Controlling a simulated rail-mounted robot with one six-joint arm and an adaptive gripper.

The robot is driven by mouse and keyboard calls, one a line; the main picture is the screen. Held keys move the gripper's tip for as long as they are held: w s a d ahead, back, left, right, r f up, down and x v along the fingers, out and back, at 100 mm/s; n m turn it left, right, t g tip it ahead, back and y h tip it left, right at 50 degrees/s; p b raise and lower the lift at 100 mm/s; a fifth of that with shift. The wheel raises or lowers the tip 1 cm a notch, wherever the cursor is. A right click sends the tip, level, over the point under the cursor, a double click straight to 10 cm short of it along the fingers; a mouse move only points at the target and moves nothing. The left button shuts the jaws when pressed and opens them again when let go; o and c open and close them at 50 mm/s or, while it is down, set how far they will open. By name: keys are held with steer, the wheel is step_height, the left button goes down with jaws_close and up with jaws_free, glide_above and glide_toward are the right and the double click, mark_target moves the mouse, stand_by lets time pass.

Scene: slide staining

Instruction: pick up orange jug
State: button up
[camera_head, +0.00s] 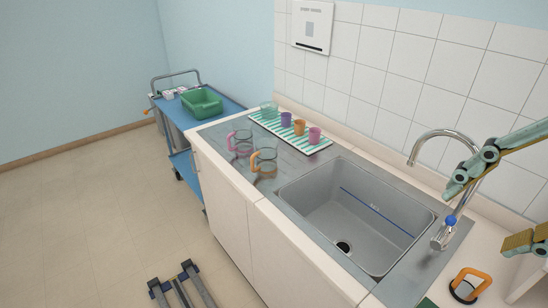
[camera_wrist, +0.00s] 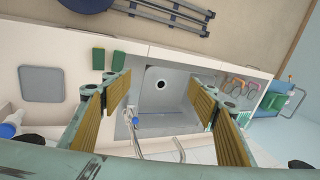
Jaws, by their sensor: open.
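The orange jug (camera_head: 265,162) is a clear jug with an orange handle. It stands upright on the steel counter by the left end of the sink, in front of the striped tray. It shows small at the right in the wrist view (camera_wrist: 237,84). A similar jug with a pink handle (camera_head: 241,144) stands just beyond it. My gripper (camera_wrist: 160,97) is open and empty, with tan pads wide apart, high over the sink side. In the head view only part of it shows at the right edge, well away from the orange jug.
The sink basin (camera_head: 345,215) and its curved tap (camera_head: 440,185) lie between my gripper and the jug. The striped tray (camera_head: 270,127) holds several small cups. A black and orange object (camera_head: 468,285) sits at the front right. A blue trolley (camera_head: 228,107) stands beyond the counter.

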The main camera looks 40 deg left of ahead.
steer(key=w+a+f+m+g+y, duration=0.1)
steer(key=w+a+g+y, duration=0.1)
steer(key=w+a, duration=0.7)
steer(key=w+a+f+m+g+y, duration=0.15)
steer(key=w+a, duration=0.35)
steer(key=a, duration=0.8)
steer(key=m+g+y+b, duration=0.2)
steer(key=m+y+b, duration=0.1)
steer(key=m+y, duration=0.35)
glide_above(276, 159)
steer(key=s+d, duration=0.2)
steer(key=d, duration=0.5)
step_height(276, 159, down, 18)
steer(key=a+f+m+y, duration=0.1)
steer(key=f, duration=0.3)
steer(key=w+a+f+m+t+y, duration=0.1)
steer(key=f+m, duration=0.1)
steer(key=f, duration=0.2)
steer(key=w+a+f+m+y+b, duration=0.1)
steer(key=f, duration=0.4)
steer(key=shift+w+a+m, duration=0.2)
steer(key=shift+a+m, duration=0.1)
steer(key=shift+m, duration=0.1)
steer(key=shift+w+f+m+t+y, duration=0.15)
steer(key=shift+f+m+t+y, duration=0.15)
steer(key=shift+f, duration=0.3)
steer(key=shift+a, duration=0.1)
steer(key=shift+a, duration=0.6)
steer(key=shift+a, duration=0.1)
